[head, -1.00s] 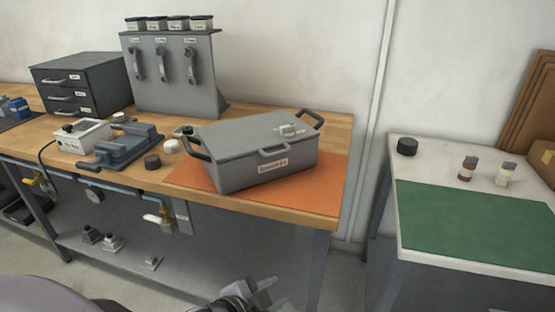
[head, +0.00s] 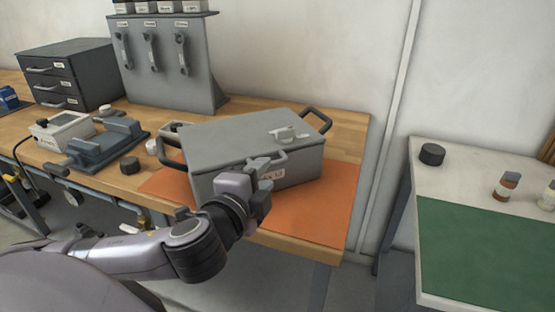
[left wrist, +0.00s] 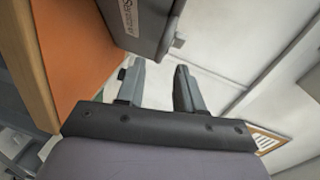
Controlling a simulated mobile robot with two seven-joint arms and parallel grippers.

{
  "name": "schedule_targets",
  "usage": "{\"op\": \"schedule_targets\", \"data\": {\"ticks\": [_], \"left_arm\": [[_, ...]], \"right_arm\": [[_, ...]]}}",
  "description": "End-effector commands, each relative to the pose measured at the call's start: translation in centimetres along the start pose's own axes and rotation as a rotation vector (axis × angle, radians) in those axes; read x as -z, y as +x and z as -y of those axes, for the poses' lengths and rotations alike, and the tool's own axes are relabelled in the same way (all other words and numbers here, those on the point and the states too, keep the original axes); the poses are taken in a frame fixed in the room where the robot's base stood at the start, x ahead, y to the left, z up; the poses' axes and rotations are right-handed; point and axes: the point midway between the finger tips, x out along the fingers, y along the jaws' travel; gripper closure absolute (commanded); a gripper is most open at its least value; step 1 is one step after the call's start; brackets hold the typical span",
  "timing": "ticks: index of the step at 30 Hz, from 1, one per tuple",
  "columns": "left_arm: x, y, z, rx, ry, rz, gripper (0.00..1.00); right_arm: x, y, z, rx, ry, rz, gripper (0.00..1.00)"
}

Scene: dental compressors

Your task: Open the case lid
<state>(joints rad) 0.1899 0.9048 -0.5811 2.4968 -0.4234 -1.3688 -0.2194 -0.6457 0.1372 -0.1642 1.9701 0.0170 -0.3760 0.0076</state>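The grey case (head: 310,164) stands on the orange mat (head: 325,228) at the bench's front, with its lid (head: 235,136) shut. A small latch or fitting (head: 288,134) sits on the lid top. The lid's front handle (head: 284,157) is partly hidden by my left gripper (head: 267,163), which is at the case's front side. In the left wrist view the two fingers of my left gripper (left wrist: 159,68) are apart with nothing between them, and the case (left wrist: 148,22) is just beyond the tips. I cannot tell whether they touch it. My right gripper is out of view.
Left of the case are a blue-grey vise-like device (head: 105,143), a black knob (head: 130,165) and a grey drawer unit (head: 72,75). A tool panel (head: 170,65) stands behind. A side table with a green mat (head: 475,250) is at right, beyond a gap.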

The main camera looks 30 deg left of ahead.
Motion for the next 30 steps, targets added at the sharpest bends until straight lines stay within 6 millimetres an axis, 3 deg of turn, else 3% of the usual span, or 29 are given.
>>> {"op": "schedule_targets", "data": {"ticks": [6, 15, 28, 29, 30], "left_arm": [[-0.1, 2.2, -0.3, 0.005, -0.003, 0.001, 0.64], [0.0, 5.8, 0.1, 0.000, -0.002, 0.001, 0.64], [0.0, 6.6, 0.0, -0.001, -0.002, -0.001, 0.64], [0.0, 6.6, 0.0, -0.001, -0.002, -0.001, 0.70], [0.0, 6.6, 0.0, -0.001, -0.002, 0.000, 0.83]], "right_arm": [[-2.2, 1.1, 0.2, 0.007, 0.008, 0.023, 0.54], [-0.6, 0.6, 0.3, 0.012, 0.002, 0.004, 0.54], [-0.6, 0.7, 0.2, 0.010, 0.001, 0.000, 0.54], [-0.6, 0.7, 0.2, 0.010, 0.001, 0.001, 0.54], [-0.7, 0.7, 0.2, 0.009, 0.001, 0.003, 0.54]]}}
